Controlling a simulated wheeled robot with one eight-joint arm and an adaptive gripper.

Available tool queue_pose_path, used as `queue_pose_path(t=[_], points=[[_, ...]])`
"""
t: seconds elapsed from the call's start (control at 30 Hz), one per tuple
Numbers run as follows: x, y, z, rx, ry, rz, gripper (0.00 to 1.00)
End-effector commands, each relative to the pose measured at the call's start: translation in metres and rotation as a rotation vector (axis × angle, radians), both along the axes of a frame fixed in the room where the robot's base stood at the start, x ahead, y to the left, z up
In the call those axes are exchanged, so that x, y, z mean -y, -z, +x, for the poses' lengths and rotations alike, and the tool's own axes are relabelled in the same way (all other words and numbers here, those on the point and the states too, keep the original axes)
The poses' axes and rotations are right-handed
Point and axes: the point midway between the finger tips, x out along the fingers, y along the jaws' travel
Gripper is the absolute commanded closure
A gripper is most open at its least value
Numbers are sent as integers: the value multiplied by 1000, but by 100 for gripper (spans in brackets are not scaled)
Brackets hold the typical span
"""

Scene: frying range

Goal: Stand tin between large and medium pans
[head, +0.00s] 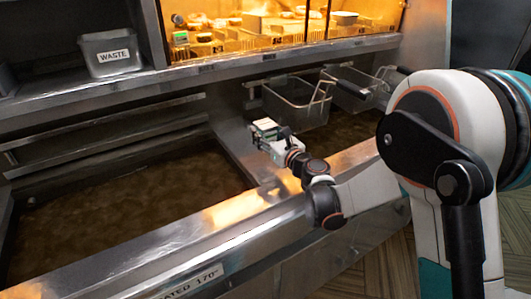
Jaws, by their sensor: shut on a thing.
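My gripper (268,136) is at the end of my outstretched arm, over the metal divider between the two oil vats. It is shut on a small pale and green thing, which I take to be the tin (264,125). The fingers hide part of it, and its shape is too small to tell. The large and medium pans cannot be made out for certain. Several small items and containers stand on the lit shelf (285,40) at the back, above and behind my gripper.
Two wire fry baskets, one nearer (297,103) and one farther right (352,92), hang behind my gripper. A grey WASTE bin (110,55) stands on the ledge at left. Brown oil (120,210) fills the open vat. The steel front rail (130,255) runs below my arm.

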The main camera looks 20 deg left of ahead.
Motion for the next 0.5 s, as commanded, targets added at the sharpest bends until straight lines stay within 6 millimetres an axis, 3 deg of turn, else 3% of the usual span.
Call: queue_pose_path(t=[0.27, 0.5], points=[[0, 20, 0, 0, 0, 0, 82], [0, 54, 0, 0, 0, 0, 82]])
